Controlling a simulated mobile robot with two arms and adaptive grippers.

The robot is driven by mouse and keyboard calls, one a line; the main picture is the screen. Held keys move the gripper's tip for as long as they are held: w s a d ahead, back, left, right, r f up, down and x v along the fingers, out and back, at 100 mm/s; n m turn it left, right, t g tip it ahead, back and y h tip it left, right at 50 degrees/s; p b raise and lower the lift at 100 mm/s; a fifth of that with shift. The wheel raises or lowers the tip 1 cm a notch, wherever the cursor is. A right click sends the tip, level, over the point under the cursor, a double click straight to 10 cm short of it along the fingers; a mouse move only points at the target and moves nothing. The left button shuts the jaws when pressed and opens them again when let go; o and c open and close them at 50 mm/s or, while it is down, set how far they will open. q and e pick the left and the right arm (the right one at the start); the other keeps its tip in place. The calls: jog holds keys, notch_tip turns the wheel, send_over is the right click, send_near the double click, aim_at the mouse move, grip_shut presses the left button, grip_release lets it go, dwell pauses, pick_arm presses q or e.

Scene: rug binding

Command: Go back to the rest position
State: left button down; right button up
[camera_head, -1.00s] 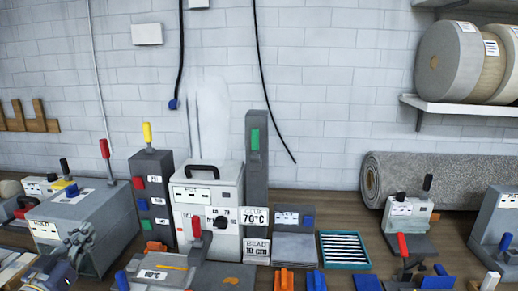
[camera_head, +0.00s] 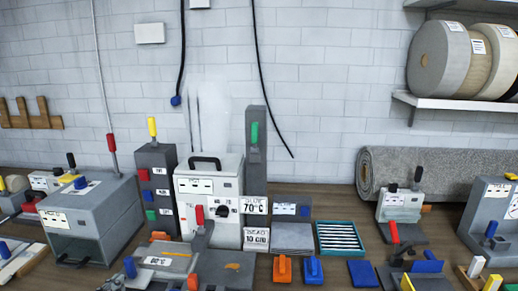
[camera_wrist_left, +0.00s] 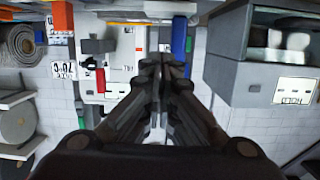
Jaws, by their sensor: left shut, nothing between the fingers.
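My left gripper (camera_head: 112,284) shows only as a small dark piece at the bottom edge of the head view, left of the blue knob on the grey press base. In the left wrist view its two fingers (camera_wrist_left: 162,72) are together and empty, over the blurred bench scene, which appears upside down. No object is held. My right gripper is in neither view.
A grey box with a front slot (camera_head: 90,215) stands left. The white heater unit (camera_head: 208,200) stands centre. A teal tray (camera_head: 322,248), orange block (camera_head: 283,268) and blue pad (camera_head: 362,273) lie on the wooden bench. A carpet roll (camera_head: 450,165) lies behind.

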pick_arm(q)
jog(key=s+d+f+g, duration=0.6)
jog(key=s+d+f, duration=0.4)
jog(key=s+f, duration=0.25)
jog(key=s+d+f+g+y, duration=0.1)
jog(key=s+d+g, duration=0.2)
jog(key=s, duration=0.6)
jog(key=s+d+f+g, duration=0.1)
jog(key=s+d+g, duration=0.2)
jog(key=s, duration=0.6)
notch_tip(320, 180, down, 25)
jog(key=g, duration=0.1)
jog(key=s+a+f, duration=0.1)
jog(key=s+f, duration=0.8)
jog(key=s+a+f+m+g, duration=0.1)
jog(key=s+a+f, duration=0.1)
jog(key=s+f, duration=0.7)
jog(key=shift+a+y, duration=0.3)
